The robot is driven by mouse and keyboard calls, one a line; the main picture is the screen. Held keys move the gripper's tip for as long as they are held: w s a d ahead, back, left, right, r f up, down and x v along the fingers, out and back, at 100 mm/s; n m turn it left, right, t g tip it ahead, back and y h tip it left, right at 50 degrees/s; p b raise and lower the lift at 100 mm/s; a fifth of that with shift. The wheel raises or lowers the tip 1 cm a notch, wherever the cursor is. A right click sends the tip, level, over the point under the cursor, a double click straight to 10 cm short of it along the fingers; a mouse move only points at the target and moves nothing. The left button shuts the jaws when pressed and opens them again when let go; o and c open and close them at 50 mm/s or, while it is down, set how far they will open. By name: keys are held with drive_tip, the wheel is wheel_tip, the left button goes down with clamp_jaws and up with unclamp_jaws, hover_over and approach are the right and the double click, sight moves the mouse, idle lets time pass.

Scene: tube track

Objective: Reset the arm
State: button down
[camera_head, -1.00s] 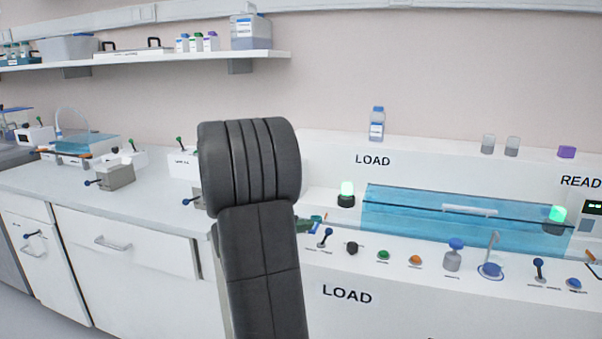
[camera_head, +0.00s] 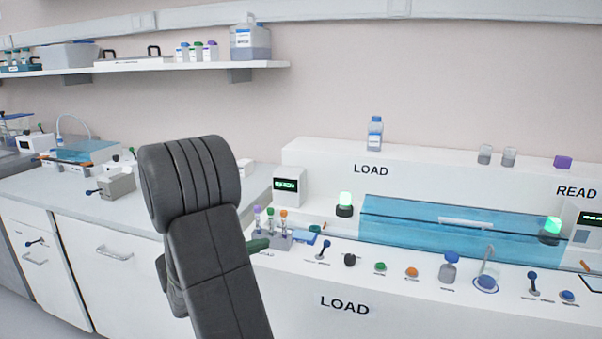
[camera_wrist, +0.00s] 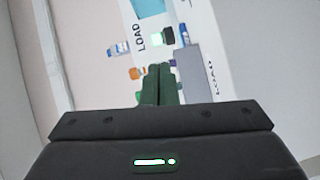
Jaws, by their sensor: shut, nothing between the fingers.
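My arm rises in the middle left of the head view, its dark grey links covering part of the bench. My gripper (camera_wrist: 159,70) shows in the wrist view as two green fingers pressed together with nothing between them. In the head view a green finger part (camera_head: 259,245) shows just right of my arm, close to a rack of capped tubes (camera_head: 270,236). I cannot tell whether it touches the rack.
The LOAD station (camera_head: 345,305) has several knobs, a lever and a bottle (camera_head: 449,270) along its front. A blue transparent cover (camera_head: 400,228) lies behind them. A small display box (camera_head: 289,186) stands behind the tube rack. The left bench (camera_head: 50,195) has bare surface near its front.

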drive_tip(key=shift+v, duration=1)
